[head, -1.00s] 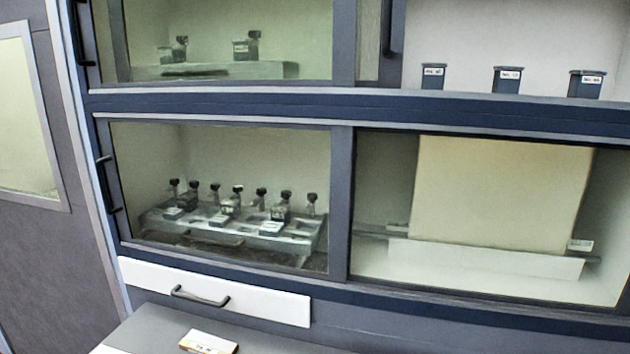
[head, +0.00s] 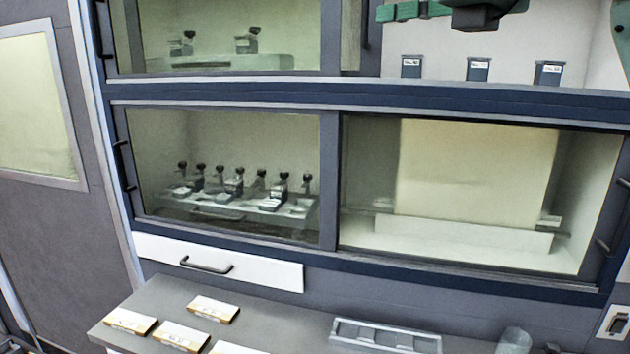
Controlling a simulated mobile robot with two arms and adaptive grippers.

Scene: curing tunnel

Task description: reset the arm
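Part of a green and black arm of mine (head: 480,14) shows at the top right of the head view, in front of the upper right compartment. It is cut off by the top edge, and another green part of it shows at the right edge. I take it to be my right arm; its fingertips cannot be made out, so I cannot tell whether its gripper is open or shut. My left gripper is out of view.
Below the arm, three dark labelled containers (head: 478,69) stand in the upper right compartment. The lower left compartment holds a rack of several clamps (head: 240,203). A grey counter (head: 275,318) bears several small boxes (head: 213,309), a grey tray (head: 386,337) and a translucent cup (head: 514,340).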

